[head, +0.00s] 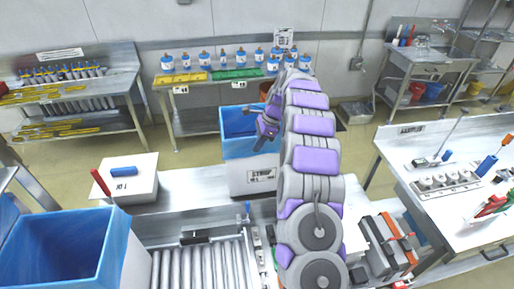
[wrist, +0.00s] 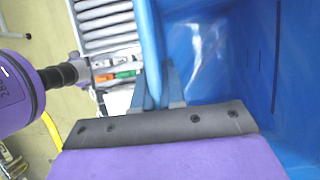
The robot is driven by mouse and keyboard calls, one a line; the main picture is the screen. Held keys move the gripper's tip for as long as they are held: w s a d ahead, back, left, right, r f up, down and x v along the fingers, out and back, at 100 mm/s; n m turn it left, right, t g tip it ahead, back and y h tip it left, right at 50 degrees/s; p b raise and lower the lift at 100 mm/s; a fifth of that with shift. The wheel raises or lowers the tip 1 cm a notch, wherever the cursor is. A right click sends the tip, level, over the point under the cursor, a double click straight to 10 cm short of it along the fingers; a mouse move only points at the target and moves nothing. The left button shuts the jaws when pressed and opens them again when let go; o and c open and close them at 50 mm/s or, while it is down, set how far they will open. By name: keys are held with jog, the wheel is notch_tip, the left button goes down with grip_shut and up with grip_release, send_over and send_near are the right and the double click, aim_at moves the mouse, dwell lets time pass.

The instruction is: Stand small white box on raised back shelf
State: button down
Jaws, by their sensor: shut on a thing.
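A small white box (head: 262,184) with a blue lining and a dark printed label is in the middle of the head view, upright, behind the rollers. My gripper (head: 262,140) reaches down at its right side, partly hidden by my arm. In the wrist view, my gripper (wrist: 158,88) is shut on the box's blue-lined wall (wrist: 150,45), with one finger on each side of it. The blue interior (wrist: 215,70) opens to the right. A steel ledge (head: 195,186) runs behind the rollers, beside the box. Whether the box rests on it or hangs just above is unclear.
Roller conveyor (head: 205,265) lies in front. A large blue-lined box (head: 65,250) stands at the left front. A white block (head: 128,183) with a blue-handled tool is left. A bench with bottles (head: 215,83) stands behind; a white worktable (head: 450,165) is right.

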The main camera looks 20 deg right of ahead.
jog(key=shift+d+f, duration=0.3)
jog(key=shift+f, duration=0.25)
jog(key=shift+d+f, duration=0.3)
jog(key=shift+f, duration=0.25)
jog(key=c, duration=1.6)
grip_release()
jog(key=o, duration=0.4)
jog(key=shift+a, duration=0.35)
jog(key=shift+r, duration=0.1)
jog(key=v, duration=1.2)
jog(key=shift+d, duration=0.2)
